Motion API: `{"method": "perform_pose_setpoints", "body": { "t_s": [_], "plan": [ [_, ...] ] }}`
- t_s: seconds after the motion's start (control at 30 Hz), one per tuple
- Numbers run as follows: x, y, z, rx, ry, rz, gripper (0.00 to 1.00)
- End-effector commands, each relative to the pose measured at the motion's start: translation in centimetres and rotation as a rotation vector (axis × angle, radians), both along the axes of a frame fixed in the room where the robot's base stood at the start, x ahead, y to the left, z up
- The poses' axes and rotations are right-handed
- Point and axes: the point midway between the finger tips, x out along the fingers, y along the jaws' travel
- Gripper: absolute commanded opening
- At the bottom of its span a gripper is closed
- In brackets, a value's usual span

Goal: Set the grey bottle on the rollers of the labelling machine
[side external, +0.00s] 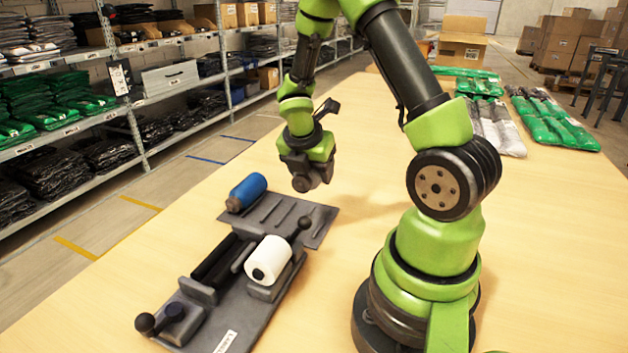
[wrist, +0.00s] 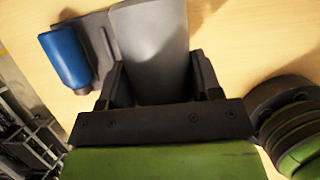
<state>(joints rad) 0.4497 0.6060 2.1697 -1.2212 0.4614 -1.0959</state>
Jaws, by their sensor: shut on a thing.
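My gripper (wrist: 160,76) is shut on the grey bottle (wrist: 150,40), whose smooth grey side fills the space between the fingers in the wrist view. The labelling machine (side external: 225,312) stands front left of my gripper on the table. Its dark rollers (side external: 212,264) lie beside a white label roll (side external: 268,259), and no bottle shows on them.
A blue bottle (side external: 247,192) lies on the grey slotted rack (side external: 318,222) behind the machine; it also shows in the wrist view (wrist: 64,56). Knobbed levers (side external: 160,320) stick up from the machine. Bagged garments (side external: 550,122) lie at the table's far right. The middle of the table is clear.

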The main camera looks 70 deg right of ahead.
Motion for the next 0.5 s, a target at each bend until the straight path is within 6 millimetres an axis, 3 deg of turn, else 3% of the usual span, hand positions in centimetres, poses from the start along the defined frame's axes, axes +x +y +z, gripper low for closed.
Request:
{"method": "perform_pose_setpoints", "body": {
  "t_s": [0.17,0.3,0.5],
  "plan": [
    [3.7,3.3,0.5,0.001,-0.004,0.011,0.35],
    [6.8,8.3,0.7,0.002,-0.002,0.012,0.35],
    [8.7,15.3,0.8,0.001,0.0,0.008,0.35]
  ]
}}
